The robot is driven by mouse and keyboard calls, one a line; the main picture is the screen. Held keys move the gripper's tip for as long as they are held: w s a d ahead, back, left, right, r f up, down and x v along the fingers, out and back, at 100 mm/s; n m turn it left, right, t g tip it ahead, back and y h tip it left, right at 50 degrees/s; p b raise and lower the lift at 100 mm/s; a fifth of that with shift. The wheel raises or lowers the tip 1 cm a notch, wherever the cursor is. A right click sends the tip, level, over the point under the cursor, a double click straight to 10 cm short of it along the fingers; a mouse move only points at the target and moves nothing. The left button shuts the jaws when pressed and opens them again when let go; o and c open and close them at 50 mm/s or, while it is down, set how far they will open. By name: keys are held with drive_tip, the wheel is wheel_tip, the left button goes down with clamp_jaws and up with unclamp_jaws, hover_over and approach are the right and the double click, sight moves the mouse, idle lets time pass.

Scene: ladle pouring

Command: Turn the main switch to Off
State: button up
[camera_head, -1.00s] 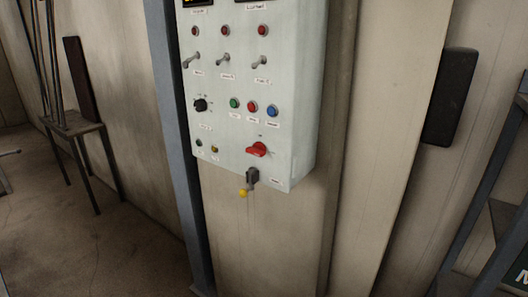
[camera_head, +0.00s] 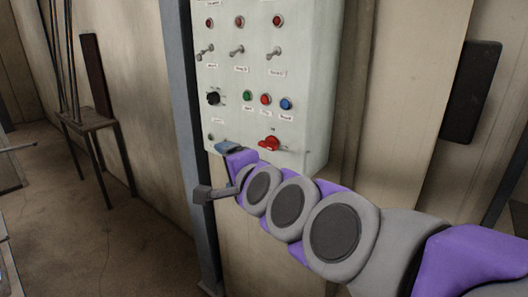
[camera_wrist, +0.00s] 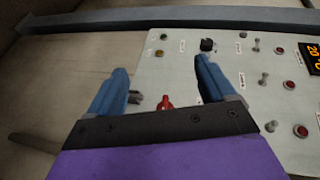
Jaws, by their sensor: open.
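The main switch is a red rotary knob (camera_head: 269,143) low on the front of the pale control panel (camera_head: 317,100). In the head view its handle lies roughly sideways, just above and right of my gripper (camera_head: 228,148). In the wrist view the red knob (camera_wrist: 165,103) shows in the gap between the two blue fingers of my gripper (camera_wrist: 158,78). The fingers are apart with nothing between their tips, and I cannot tell the distance to the knob. The panel's lowest edge is partly hidden by my arm.
The panel carries toggle switches (camera_head: 237,51), a black selector knob (camera_head: 213,98), push buttons (camera_head: 265,99) and red lamps (camera_head: 239,21). A blue-grey post (camera_head: 184,130) stands left of it. A dark box (camera_head: 472,90) is on the wall to the right.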

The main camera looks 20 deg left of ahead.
drive_tip(key=w+a+r+m+t+h+b, duration=0.1)
drive_tip(key=w+a+r+m+t+h, duration=0.55)
drive_tip(key=m, duration=0.85)
drive_tip(key=m+h+b, duration=0.2)
drive_tip(key=m+h, duration=0.9)
drive_tip(key=m, duration=0.7)
approach(265, 147)
drive_tip(key=shift+g, duration=0.35)
drive_tip(key=x, duration=0.4)
drive_tip(key=b+x, duration=0.1)
drive_tip(key=x, duration=0.4)
drive_tip(key=shift+w+r, duration=0.2)
drive_tip(key=shift+r, duration=0.05)
drive_tip(key=c, duration=1.1)
